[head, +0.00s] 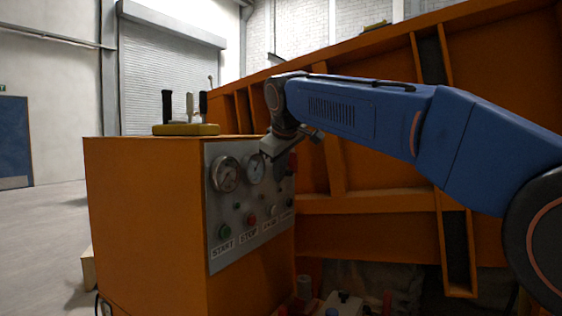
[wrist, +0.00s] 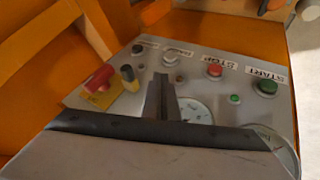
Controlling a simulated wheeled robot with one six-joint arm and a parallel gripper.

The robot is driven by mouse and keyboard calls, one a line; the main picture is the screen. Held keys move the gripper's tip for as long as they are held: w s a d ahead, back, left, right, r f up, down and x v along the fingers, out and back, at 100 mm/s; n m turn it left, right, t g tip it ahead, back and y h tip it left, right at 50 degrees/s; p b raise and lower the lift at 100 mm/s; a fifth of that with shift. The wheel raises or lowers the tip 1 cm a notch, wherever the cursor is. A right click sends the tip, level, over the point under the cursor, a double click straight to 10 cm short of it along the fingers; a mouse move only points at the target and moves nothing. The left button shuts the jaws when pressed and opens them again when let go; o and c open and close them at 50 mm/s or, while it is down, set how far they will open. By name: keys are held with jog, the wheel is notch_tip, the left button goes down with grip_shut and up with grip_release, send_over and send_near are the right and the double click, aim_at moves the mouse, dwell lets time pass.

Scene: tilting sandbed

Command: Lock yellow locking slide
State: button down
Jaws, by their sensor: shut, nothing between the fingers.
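My gripper (head: 275,160) is in front of the upper right part of the grey control panel (head: 222,250), between a gauge and a red knob. In the wrist view my gripper (wrist: 162,82) is shut and empty, its dark fingers pointing over the panel. A red switch (wrist: 99,77) on a yellow plate (wrist: 101,99) is left of the fingers, with a small yellow-and-black part (wrist: 129,78) beside it, apart from the fingers. In the head view a yellow block (head: 186,129) with black and white levers sits on the cabinet top. I cannot tell which yellow part is the locking slide.
The panel carries gauges (head: 226,174), a green START button (head: 225,231), a red STOP button (head: 252,219) and other buttons. The orange cabinet (head: 145,220) stands beside a large orange ribbed frame (head: 350,150). Open floor (head: 40,230) is at left.

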jog(key=shift+w+d+r, duration=0.1)
jog(key=shift+w+d, duration=0.45)
jog(key=shift+w, duration=0.35)
jog(key=shift+w+d+r, duration=0.1)
jog(key=shift+w+d, duration=0.45)
jog(key=shift+w, duration=0.3)
jog(key=shift+w, duration=0.1)
jog(key=w+d, duration=0.2)
jog(key=shift+w, duration=0.4)
jog(key=shift+s, duration=0.1)
